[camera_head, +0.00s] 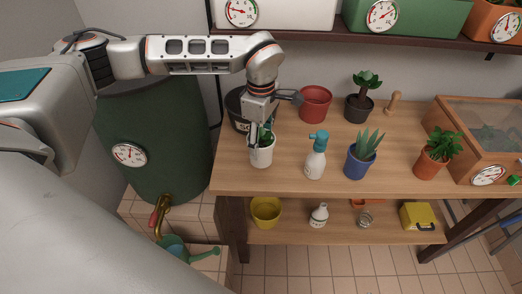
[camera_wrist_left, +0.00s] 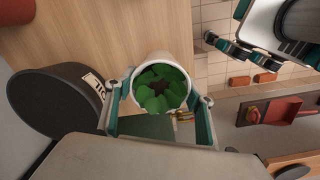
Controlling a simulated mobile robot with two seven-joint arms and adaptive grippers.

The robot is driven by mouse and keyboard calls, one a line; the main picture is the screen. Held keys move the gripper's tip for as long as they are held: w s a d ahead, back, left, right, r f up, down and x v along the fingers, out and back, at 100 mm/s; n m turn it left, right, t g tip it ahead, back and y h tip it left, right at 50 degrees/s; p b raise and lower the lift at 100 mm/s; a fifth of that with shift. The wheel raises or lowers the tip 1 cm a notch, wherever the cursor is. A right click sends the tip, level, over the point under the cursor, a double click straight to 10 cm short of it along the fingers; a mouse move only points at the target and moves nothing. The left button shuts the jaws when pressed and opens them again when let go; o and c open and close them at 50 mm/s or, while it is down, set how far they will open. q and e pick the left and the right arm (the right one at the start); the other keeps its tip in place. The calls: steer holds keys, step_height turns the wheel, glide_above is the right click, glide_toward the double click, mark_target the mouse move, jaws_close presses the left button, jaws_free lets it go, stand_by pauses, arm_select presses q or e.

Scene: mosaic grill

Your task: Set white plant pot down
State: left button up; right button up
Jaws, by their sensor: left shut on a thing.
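The white plant pot (camera_head: 262,155) with a green leafy plant is at the left end of the wooden table (camera_head: 225,180) in the head view. My left gripper (camera_head: 262,132) reaches down from above and is shut on the pot. In the left wrist view, the gripper fingers (camera_wrist_left: 160,112) lie on both sides of the white pot (camera_wrist_left: 150,58), with green leaves inside its rim. The pot looks upright. I cannot tell whether its base touches the tabletop. My right gripper is not seen in the head view.
A black pot (camera_head: 235,104) stands close behind the pot, also seen in the left wrist view (camera_wrist_left: 50,100). A spray bottle (camera_head: 315,160) and a blue pot (camera_head: 359,163) stand to the right. A red pot (camera_head: 315,103) stands behind. The table's front edge is close.

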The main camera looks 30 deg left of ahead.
arm_select(q)
steer(key=shift+f, duration=2.05)
steer(key=shift+f, duration=0.1)
steer(key=o, duration=1.4)
steer(key=shift+f, duration=0.1)
step_height(320, 180, up, 12)
steer(key=shift+r, duration=0.2)
steer(key=shift+s+f, duration=0.1)
steer(key=shift+s, duration=0.05)
